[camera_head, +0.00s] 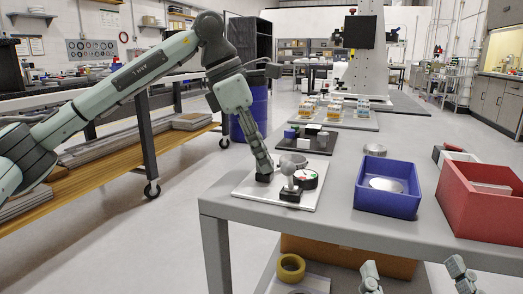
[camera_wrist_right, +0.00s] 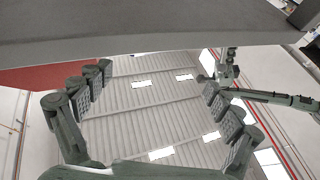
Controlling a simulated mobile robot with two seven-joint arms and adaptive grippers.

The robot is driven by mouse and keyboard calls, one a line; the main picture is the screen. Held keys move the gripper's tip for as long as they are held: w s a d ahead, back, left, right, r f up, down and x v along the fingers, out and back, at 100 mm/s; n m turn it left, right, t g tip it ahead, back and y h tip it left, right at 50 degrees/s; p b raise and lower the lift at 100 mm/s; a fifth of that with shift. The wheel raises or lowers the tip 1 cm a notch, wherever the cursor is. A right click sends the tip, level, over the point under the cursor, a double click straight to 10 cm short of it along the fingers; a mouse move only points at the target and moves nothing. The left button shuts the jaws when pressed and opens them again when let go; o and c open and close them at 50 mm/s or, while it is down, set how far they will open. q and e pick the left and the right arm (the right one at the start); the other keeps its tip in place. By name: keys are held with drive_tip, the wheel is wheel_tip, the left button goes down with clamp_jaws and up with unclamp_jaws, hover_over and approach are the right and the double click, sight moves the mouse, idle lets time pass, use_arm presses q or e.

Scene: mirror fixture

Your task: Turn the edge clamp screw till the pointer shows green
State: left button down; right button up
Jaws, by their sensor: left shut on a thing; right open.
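The mirror fixture stands on a white plate (camera_head: 248,190) at the left end of the grey table. A round dial with a black rim (camera_head: 306,179) sits on it; its face is too small for me to read the pointer's colour. A grey knob on a dark block (camera_head: 289,192) stands in front of the dial. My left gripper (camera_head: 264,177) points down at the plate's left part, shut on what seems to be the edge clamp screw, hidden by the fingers. My right gripper (camera_head: 415,270) is low at the table's front; in the wrist view it is open and empty (camera_wrist_right: 157,85).
A blue bin (camera_head: 388,207) holding a pale disc and a red bin (camera_head: 470,220) stand to the right on the table. A dark tray (camera_head: 318,148) with small blocks lies behind the fixture. The table underside (camera_wrist_right: 150,30) is above my right fingers in the wrist view.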

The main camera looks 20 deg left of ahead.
use_arm(q)
drive_tip(key=shift+r+m+g+p, duration=0.2)
drive_tip(key=shift+m+g+p, duration=0.2)
drive_tip(key=shift+m+p, duration=0.6)
drive_tip(key=shift+w+m+g+p, duration=0.15)
drive_tip(key=shift+m+g+p, duration=0.25)
drive_tip(key=shift+m+p, duration=0.65)
use_arm(e)
drive_tip(key=d+f+g+h, duration=0.3)
drive_tip(key=d+f+g, duration=0.15)
drive_tip(key=f, duration=0.35)
drive_tip(key=d+f+g+h, duration=0.3)
drive_tip(key=f+g, duration=0.2)
drive_tip(key=f, duration=0.4)
use_arm(q)
drive_tip(key=shift+m+g+p, duration=0.3)
drive_tip(key=shift+m+p, duration=0.45)
drive_tip(key=shift+w+f+m+g+p, duration=0.15)
drive_tip(key=shift+m+g+p, duration=0.35)
drive_tip(key=shift+m, duration=0.5)
use_arm(e)
drive_tip(key=s+d+f+m+g+h, duration=0.1)
drive_tip(key=s+d+f+g+h, duration=0.2)
drive_tip(key=s+d+f+g, duration=0.4)
drive_tip(key=s+d+f, duration=0.1)
drive_tip(key=s+d, duration=0.2)
drive_tip(key=shift+s+d+f+m+h, duration=0.15)
drive_tip(key=shift+s+d+m+h, duration=0.15)
drive_tip(key=shift+s+m, duration=0.1)
drive_tip(key=shift+w, duration=0.1)
